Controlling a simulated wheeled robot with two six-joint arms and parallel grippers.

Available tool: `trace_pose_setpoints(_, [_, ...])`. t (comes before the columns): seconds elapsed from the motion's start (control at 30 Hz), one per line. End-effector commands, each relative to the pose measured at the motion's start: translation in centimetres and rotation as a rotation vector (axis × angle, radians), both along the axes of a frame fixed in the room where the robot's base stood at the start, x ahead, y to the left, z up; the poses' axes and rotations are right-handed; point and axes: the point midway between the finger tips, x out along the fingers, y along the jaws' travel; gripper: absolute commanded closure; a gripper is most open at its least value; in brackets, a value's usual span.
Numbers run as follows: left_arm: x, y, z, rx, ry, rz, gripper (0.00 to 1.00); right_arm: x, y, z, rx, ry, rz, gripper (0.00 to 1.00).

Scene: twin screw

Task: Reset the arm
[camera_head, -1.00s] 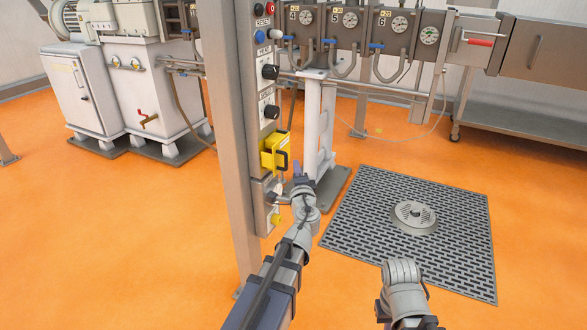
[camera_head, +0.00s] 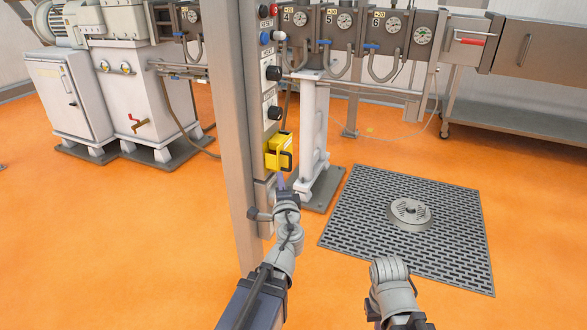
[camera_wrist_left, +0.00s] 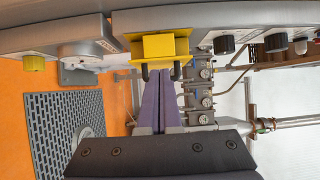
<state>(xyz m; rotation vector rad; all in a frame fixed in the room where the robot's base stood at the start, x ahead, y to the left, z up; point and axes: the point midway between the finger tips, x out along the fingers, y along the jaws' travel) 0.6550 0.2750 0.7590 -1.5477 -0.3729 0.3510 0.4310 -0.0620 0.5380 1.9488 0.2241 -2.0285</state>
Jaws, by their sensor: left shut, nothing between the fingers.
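My left gripper (camera_head: 282,183) is shut and empty, with its purple fingers pointing up just below the yellow box (camera_head: 277,152) on the grey control post. In the left wrist view the shut fingers (camera_wrist_left: 158,100) reach toward the yellow block (camera_wrist_left: 160,47) with its black handle. I cannot tell whether the fingertips touch it. My right arm (camera_head: 392,285) shows at the bottom of the head view, but its gripper is not visible.
The control post (camera_head: 235,130) with black knobs stands close by my left arm. A grey floor grating (camera_head: 455,240) with a round drain (camera_head: 410,214) lies to the right. A white machine (camera_head: 140,95) stands back left, and gauges (camera_head: 345,22) line the back. Orange floor is clear in front.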

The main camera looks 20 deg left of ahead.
Motion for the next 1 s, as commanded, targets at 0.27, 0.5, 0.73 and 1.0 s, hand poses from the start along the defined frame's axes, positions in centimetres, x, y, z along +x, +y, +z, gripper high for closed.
trace_pose_setpoints(0.27, [-0.7,-0.1,-1.4,-0.125,0.006,0.067,1.00,0.0,0.0,0.0,0.000,0.000,0.000,1.00])
trace_pose_setpoints(0.5, [-5.4,-3.5,-10.5,-0.595,0.195,0.338,1.00,0.0,0.0,0.0,0.000,0.000,0.000,1.00])
trace_pose_setpoints(0.73, [-13.0,-11.9,-18.9,-0.927,0.579,0.543,1.00,0.0,0.0,0.0,0.000,0.000,0.000,1.00])
trace_pose_setpoints(1.0, [-21.0,-20.1,-22.0,-1.078,0.972,0.646,1.00,0.0,0.0,0.0,0.000,0.000,0.000,1.00])
